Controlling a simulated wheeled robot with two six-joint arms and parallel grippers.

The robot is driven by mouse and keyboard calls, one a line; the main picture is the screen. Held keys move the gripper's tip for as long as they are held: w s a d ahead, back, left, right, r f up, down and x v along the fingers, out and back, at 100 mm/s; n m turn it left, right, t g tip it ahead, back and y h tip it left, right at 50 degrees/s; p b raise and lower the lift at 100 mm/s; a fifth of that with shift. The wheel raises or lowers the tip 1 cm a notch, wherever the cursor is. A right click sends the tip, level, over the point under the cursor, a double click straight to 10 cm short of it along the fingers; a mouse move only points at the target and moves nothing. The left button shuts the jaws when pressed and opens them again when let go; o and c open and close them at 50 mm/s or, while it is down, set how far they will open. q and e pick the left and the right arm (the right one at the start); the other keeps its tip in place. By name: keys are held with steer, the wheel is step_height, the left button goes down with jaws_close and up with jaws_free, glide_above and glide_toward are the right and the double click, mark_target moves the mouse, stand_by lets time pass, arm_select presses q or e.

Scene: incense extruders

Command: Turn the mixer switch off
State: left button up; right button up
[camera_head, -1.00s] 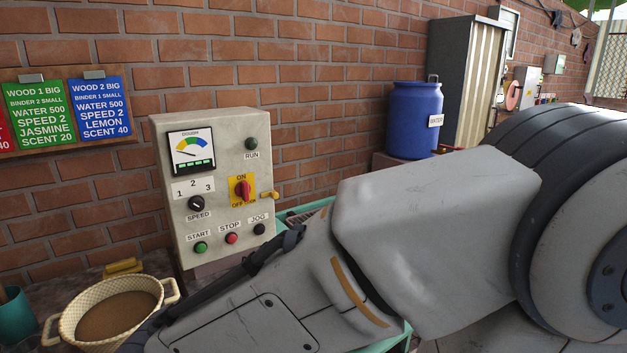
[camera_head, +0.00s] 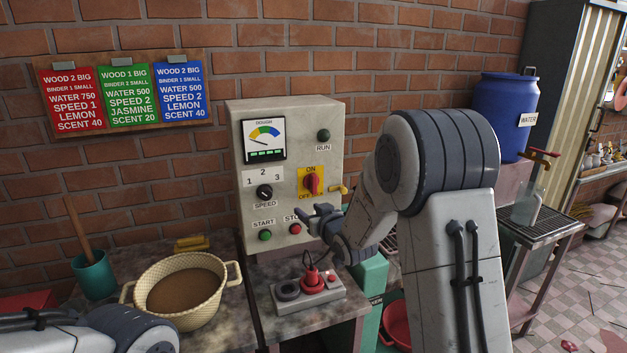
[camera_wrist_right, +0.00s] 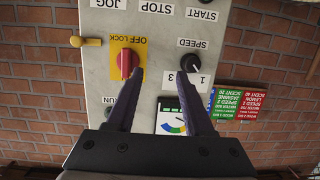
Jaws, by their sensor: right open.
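The mixer switch (camera_head: 311,184) is a red knob on a yellow ON/OFF plate on the beige control panel (camera_head: 290,112). Its handle stands vertical. In the right wrist view the panel is upside down, and the switch (camera_wrist_right: 125,63) sits beside the tip of the left-hand finger. My right gripper (camera_head: 312,213) is in front of the panel, just below the switch, and covers part of the STOP label. It also shows in the wrist view (camera_wrist_right: 163,73), open with nothing between its fingers. I cannot tell whether a finger touches the knob. My left gripper is out of view.
The SPEED knob (camera_head: 264,192) and START button (camera_head: 265,235) are close by. A socket block (camera_head: 307,292) and a woven basket (camera_head: 207,311) stand below. Recipe cards (camera_head: 128,97) hang on the wall.

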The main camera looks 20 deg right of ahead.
mark_target(315, 180)
steer(key=w+d+r+t, duration=0.2)
steer(key=d, duration=0.4)
steer(key=shift+m+t, duration=0.3)
steer(key=w+p, duration=0.3)
steer(key=w, duration=0.5)
steer(key=shift+w+r+p, duration=0.1)
steer(key=shift+r+p, duration=0.05)
steer(key=shift+p, duration=0.15)
steer(key=shift+w, duration=0.85)
jaws_close()
